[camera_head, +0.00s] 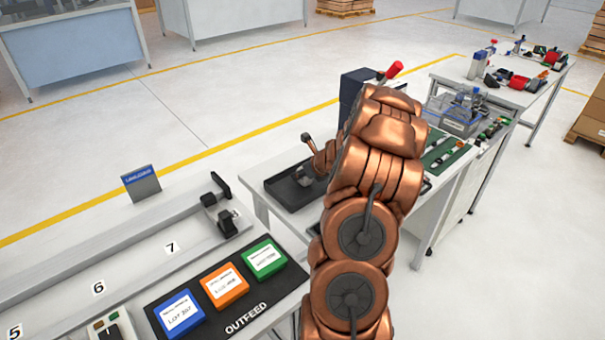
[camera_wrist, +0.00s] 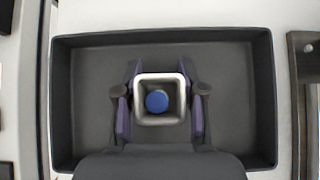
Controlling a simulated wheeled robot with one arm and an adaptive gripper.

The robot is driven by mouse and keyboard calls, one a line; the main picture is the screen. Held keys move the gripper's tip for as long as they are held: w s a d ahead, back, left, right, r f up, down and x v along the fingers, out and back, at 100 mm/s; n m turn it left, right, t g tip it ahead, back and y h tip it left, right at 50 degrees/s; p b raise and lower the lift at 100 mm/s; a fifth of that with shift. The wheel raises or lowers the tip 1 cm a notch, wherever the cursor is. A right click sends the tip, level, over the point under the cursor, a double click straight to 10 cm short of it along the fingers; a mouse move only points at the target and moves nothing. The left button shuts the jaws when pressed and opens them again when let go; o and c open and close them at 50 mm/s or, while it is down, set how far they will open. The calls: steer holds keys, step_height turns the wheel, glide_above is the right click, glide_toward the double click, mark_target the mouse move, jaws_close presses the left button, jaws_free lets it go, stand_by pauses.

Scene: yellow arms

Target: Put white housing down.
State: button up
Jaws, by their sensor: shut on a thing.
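The white housing (camera_wrist: 159,77) is a square, open-ended sleeve with rounded corners, in the middle of the wrist view. A round blue thing shows inside its opening. My gripper (camera_wrist: 159,100) is shut on the housing, with a finger at its left and right sides. Both are above a dark grey rectangular tray (camera_wrist: 85,70). I cannot tell whether the housing touches the tray floor. In the head view the tray (camera_head: 283,190) lies on a bench left of my copper arm, which hides much of that area. The housing cannot be made out clearly there.
The tray floor around the housing looks bare. An outfeed mat with blue (camera_head: 181,313), orange (camera_head: 225,286) and green (camera_head: 264,258) blocks lies at lower left. A dark blue box (camera_head: 354,90) stands behind my arm. A dark fixture (camera_wrist: 306,70) borders the tray's right side.

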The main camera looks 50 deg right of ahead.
steer(key=shift+f, duration=0.3)
steer(key=o, duration=1.2)
steer(key=shift+r, duration=0.1)
steer(key=shift+s+r, duration=0.1)
steer(key=shift+r, duration=0.05)
steer(key=b+v, duration=0.1)
steer(key=v, duration=1)
steer(key=shift+s+r, duration=0.25)
steer(key=shift+r, duration=0.05)
